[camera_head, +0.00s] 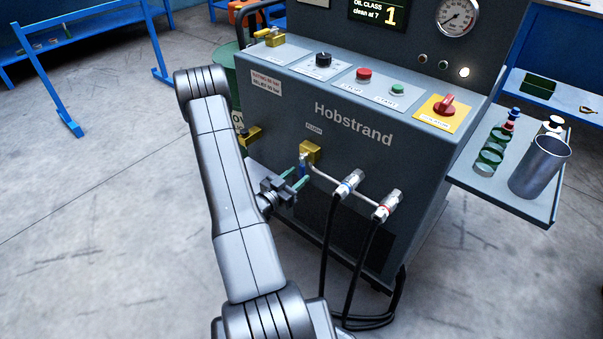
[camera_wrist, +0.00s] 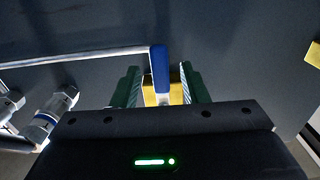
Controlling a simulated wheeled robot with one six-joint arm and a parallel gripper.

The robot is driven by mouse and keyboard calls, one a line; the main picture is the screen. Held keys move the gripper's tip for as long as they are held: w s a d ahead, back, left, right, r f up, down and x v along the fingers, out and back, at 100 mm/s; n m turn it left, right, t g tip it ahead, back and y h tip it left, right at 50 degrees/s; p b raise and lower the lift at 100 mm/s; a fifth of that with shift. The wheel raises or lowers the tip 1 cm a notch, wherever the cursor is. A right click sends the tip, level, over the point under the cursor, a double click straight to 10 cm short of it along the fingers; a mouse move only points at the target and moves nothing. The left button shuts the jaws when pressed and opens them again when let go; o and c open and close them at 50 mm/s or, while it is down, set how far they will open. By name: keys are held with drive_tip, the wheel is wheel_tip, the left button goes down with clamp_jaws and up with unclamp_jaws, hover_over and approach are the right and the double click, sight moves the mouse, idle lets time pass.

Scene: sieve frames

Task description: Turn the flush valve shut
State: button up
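The flush valve (camera_head: 311,151) is a brass block on the front of the grey Hobstrand machine, under a small label. Its blue lever (camera_head: 303,169) hangs down in the head view. In the wrist view the blue lever (camera_wrist: 160,72) stands upright in the picture, with part of the brass valve body (camera_wrist: 177,90) behind it. My gripper (camera_head: 293,187) is just below and in front of the valve. In the wrist view its green-padded fingers (camera_wrist: 162,88) are open, one each side of the lever, with visible gaps. The lever's near end is partly hidden by my gripper.
A metal pipe (camera_head: 325,183) runs from the valve to two hose couplings (camera_head: 349,183) on the right, close to my gripper. Black hoses (camera_head: 329,235) hang below. Another brass valve (camera_head: 250,136) sits left. A side shelf (camera_head: 533,206) holds a metal cup (camera_head: 540,168).

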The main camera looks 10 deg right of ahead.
drive_tip(key=shift+x, duration=1.5)
drive_tip(key=shift+c, duration=0.2)
clamp_jaws()
